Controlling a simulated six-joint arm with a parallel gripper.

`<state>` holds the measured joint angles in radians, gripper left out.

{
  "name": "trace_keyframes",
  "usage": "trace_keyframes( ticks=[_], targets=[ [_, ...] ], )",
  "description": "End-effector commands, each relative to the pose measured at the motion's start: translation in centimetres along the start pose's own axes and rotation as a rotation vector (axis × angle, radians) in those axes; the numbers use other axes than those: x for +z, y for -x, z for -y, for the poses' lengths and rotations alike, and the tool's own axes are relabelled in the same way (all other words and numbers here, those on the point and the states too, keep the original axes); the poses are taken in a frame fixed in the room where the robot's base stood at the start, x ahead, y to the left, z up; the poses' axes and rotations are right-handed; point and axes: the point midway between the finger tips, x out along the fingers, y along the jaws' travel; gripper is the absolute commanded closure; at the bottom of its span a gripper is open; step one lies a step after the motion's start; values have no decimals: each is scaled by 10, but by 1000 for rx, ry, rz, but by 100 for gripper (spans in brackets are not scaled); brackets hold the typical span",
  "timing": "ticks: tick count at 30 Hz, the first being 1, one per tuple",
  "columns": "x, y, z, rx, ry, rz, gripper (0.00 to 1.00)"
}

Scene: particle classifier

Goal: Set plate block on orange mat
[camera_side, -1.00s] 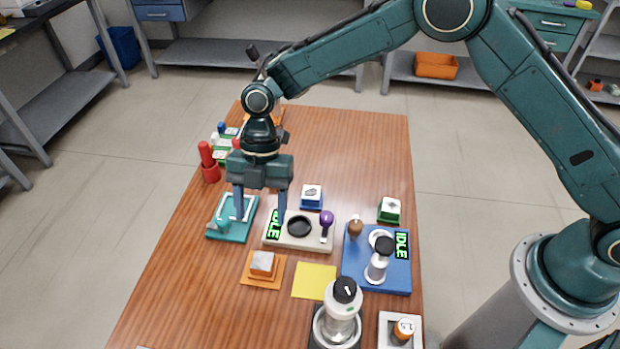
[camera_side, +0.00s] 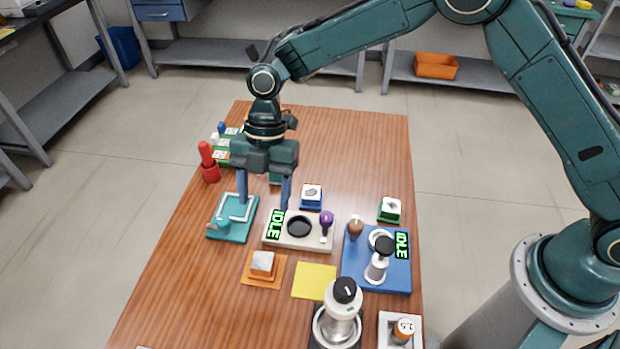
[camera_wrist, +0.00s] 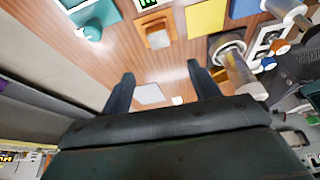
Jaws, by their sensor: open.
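An orange block (camera_side: 262,260) with a pale grey-white top rests on the orange mat (camera_side: 250,280); both also show in the wrist view, the block (camera_wrist: 158,39) on the mat (camera_wrist: 145,28). A blue block (camera_side: 311,192) and a green block (camera_side: 389,206), each with a small picture on top, stand farther back. I cannot tell from the marks which is the plate block. My gripper (camera_side: 264,203) points down, open and empty, in the air over the area between the teal stand (camera_side: 232,232) and the beige IDLE device (camera_side: 285,240).
A yellow mat (camera_side: 313,280) lies right of the orange mat. A red holder (camera_side: 210,172) stands at the back left. The table's front left is clear.

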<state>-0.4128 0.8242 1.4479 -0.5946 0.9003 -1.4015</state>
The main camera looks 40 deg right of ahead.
Motion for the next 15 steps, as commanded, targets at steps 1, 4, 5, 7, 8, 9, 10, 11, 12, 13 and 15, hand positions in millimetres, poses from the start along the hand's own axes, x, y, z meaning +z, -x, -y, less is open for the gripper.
trace_keyframes(
  ticks=[1,4,5,7,8,9,10,11,12,13,15],
  targets=[
    [1,12,3,15,-32,9,39],
    [3,36,11,44,-115,28,39],
    [3,44,14,55,-144,35,39],
    [5,64,23,82,-218,50,39],
    [5,72,28,93,-252,56,39],
    [6,83,34,110,-297,65,39],
    [6,92,38,123,-331,70,39],
    [7,99,44,135,-365,76,39],
    [7,110,50,152,-411,83,39],
    [7,117,56,165,-445,87,39],
    [8,134,69,196,-525,98,39]
  ],
)
